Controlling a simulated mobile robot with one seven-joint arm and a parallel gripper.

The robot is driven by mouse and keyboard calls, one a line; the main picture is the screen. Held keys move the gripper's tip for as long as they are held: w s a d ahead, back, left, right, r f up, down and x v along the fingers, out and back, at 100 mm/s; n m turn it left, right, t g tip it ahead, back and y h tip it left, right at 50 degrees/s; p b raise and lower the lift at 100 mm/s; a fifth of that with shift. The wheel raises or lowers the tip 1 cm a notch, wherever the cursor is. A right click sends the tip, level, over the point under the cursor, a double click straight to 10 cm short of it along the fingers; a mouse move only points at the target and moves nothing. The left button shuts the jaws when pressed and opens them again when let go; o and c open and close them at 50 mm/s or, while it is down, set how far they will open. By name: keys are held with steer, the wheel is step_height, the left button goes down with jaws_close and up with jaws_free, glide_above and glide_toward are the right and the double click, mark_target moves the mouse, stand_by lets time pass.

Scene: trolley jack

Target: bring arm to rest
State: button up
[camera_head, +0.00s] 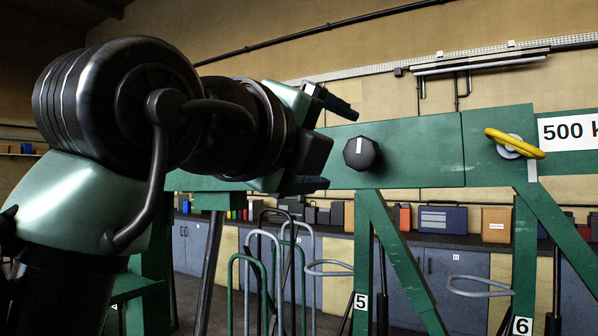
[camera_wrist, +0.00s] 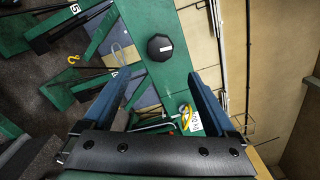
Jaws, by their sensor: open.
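My gripper (camera_head: 338,150) is open, with nothing between its fingers. In the head view it is at the end of my raised arm, just left of a black faceted knob (camera_head: 362,154) with a white mark. The knob is on the green beam (camera_head: 425,150). In the wrist view my gripper (camera_wrist: 172,80) has its two blue fingers spread apart, and the knob (camera_wrist: 161,47) shows beyond the fingertips. I cannot tell the depth between fingers and knob, but no contact shows.
Green legs labelled 5 (camera_head: 361,301) and 6 (camera_head: 521,326) stand below. Curved metal tubes (camera_head: 250,262) rise under my arm. Blue cabinets (camera_head: 400,270) line the back wall.

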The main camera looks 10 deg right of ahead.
steer(key=s+a+f+n+t+y, duration=0.2)
steer(key=s+n+t+y, duration=0.3)
steer(key=n, duration=1)
steer(key=s+a+f+n+t+y, duration=0.1)
steer(key=s+a+n+t+y, duration=0.4)
steer(key=n, duration=1)
steer(key=s+t, duration=0.2)
steer(key=s, duration=0.1)
steer(key=shift+s+a+f+t+y, duration=0.3)
steer(key=shift+s+f+t, duration=0.05)
steer(key=shift+f+t, duration=0.05)
